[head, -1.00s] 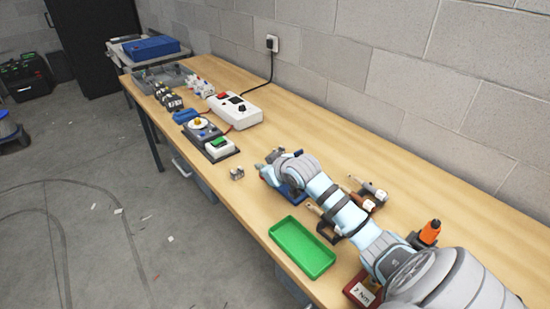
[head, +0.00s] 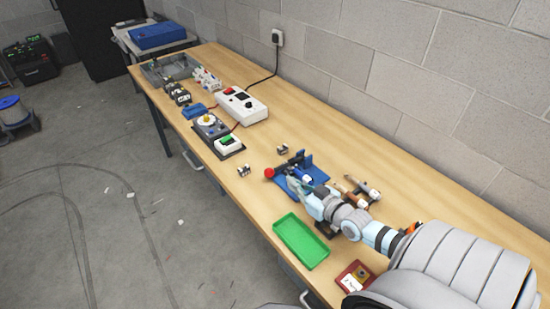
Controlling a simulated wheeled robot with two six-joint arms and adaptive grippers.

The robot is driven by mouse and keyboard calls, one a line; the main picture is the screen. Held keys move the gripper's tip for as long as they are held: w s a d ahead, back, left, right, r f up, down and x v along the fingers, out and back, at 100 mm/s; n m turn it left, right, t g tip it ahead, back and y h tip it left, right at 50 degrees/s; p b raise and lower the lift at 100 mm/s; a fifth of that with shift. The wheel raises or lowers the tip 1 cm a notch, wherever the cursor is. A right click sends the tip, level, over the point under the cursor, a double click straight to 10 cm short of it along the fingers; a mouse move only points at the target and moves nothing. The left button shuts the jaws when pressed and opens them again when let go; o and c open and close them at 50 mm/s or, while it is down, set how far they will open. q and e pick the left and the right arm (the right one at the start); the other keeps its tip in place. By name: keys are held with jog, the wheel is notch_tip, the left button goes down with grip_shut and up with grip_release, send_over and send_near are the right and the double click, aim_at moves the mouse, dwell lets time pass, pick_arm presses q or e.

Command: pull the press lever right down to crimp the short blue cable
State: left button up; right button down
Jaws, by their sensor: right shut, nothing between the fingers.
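The blue press (head: 305,162) stands on the bench in the middle of the head view. Its lever ends in a red ball knob (head: 269,173), which sticks out to the left, low near the bench top. My right gripper (head: 301,184) is shut and empty, just in front of the press and to the right of the knob, apart from the knob. It hides part of the press base. I cannot make out the short blue cable in the press. My left gripper is not in view.
A green tray (head: 301,242) lies at the bench's front edge. Tools (head: 361,188) lie right of the press, close to my right arm. Two small metal parts (head: 243,170) (head: 283,149) sit near it. A switch box (head: 228,146) and white power unit (head: 242,104) stand farther left.

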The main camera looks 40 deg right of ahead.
jog(key=r+t, duration=0.1)
jog(key=r, duration=0.1)
jog(key=b, duration=1.3)
send_over(267, 172)
jog(key=s, duration=0.3)
jog(key=f, duration=0.2)
jog(key=f+b, duration=0.2)
jog(key=b, duration=0.1)
jog(key=d+b, duration=0.1)
jog(key=shift+w+d+f+n+b, duration=0.1)
jog(key=shift+w+f+n+b, duration=0.15)
jog(key=shift+f+n+b, duration=0.15)
jog(key=shift+a+f+n+h+b, duration=0.15)
jog(key=shift+a+f+n, duration=0.25)
jog(key=shift+f, duration=0.35)
jog(key=shift+a+f+n+h+b, duration=0.15)
jog(key=shift+f+n, duration=0.35)
jog(key=shift+f, duration=0.2)
